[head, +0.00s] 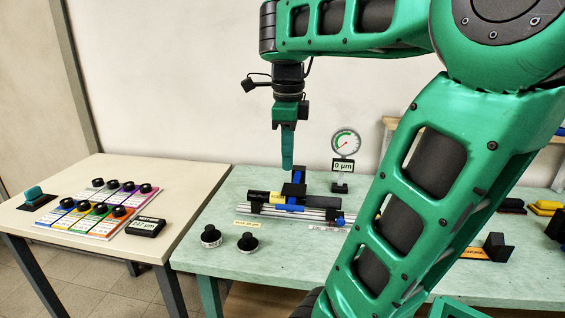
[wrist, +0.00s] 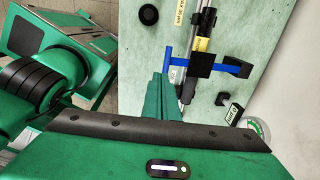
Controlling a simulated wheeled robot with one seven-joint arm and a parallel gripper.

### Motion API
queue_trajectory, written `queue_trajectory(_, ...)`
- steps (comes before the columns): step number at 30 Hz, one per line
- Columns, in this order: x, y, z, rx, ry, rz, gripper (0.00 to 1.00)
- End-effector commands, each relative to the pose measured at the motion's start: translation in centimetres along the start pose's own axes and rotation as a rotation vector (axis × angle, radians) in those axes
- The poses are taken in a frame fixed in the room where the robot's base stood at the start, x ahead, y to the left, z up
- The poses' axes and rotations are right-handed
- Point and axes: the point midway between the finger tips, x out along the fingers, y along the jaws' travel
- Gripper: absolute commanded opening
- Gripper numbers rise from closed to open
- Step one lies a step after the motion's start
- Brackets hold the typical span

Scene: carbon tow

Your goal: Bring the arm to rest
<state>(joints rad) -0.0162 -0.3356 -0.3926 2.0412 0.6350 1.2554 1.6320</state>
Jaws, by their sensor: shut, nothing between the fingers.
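My gripper (head: 287,165) hangs from my green arm above the green-topped bench (head: 220,235), its fingers shut together and pointing down. In the head view its tips are just above or in front of a blue and black fixture (head: 293,189). In the wrist view the shut fingers (wrist: 163,82) are near one end of the blue bar (wrist: 168,62); I cannot tell whether they touch it. Nothing shows between the fingers. A black and yellow rod (head: 265,197) lies along the metal rails of the fixture.
A dial gauge (head: 346,142) with a "0 µm" display stands behind the fixture. Two black knobs (head: 247,241) sit at the bench's front left. A beige table (head: 90,170) to the left holds coloured cards with several black knobs. Black and yellow blocks (head: 545,208) lie at the right.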

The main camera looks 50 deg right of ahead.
Motion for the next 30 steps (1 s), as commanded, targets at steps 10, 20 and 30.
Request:
queue_trajectory(10,0.0,0.0,0.0,-0.001,0.0,0.0,0.0)
queue_trajectory(20,3.2,2.8,-0.9,-0.447,0.006,0.023,0.0)
queue_trajectory(30,9.3,9.3,-2.0,-1.322,-0.032,0.067,0.0)
